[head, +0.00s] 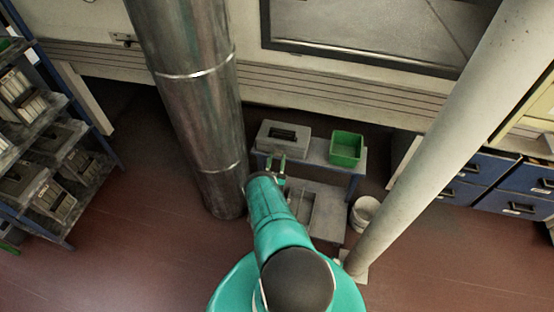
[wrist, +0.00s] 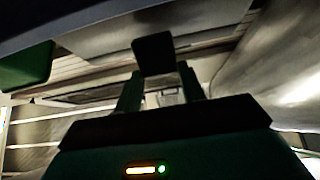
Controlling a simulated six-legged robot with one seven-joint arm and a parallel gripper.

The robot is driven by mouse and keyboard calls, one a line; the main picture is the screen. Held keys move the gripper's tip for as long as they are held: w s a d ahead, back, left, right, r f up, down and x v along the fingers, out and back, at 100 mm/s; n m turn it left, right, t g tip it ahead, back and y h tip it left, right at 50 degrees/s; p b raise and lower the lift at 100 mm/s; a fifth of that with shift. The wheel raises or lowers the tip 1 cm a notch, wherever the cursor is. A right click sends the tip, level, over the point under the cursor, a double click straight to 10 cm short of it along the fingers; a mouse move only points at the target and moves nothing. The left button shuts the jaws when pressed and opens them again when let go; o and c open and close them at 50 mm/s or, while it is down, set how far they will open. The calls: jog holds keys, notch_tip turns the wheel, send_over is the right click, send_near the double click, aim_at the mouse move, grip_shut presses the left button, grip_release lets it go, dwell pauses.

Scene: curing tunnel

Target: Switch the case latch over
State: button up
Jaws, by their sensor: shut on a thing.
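The grey case (head: 283,136) with a dark recessed handle on its lid stands on a low grey bench (head: 318,152), left of a green bin. My gripper (head: 275,163) reaches the front side of the case, with its two green fingers pointing at it. In the wrist view, a dark block, which I take for the case latch (wrist: 153,50), sits between the fingertips of my gripper (wrist: 158,76), and the jaws are shut on it. The picture is dark, and which way the latch is set cannot be told. In the head view the latch is too small to make out.
The green bin (head: 346,147) stands at the bench's right end. A thick metal column (head: 195,95) rises close on the left, and a pale pipe (head: 455,125) slants on the right. A white bucket (head: 363,213) stands by the bench. Shelves (head: 50,150) stand far left.

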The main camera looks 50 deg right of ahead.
dwell(0.3)
jog(key=o, duration=1)
jog(key=shift+s+a+f, duration=0.2)
jog(key=shift+a+f, duration=0.2)
jog(key=shift+a, duration=0.05)
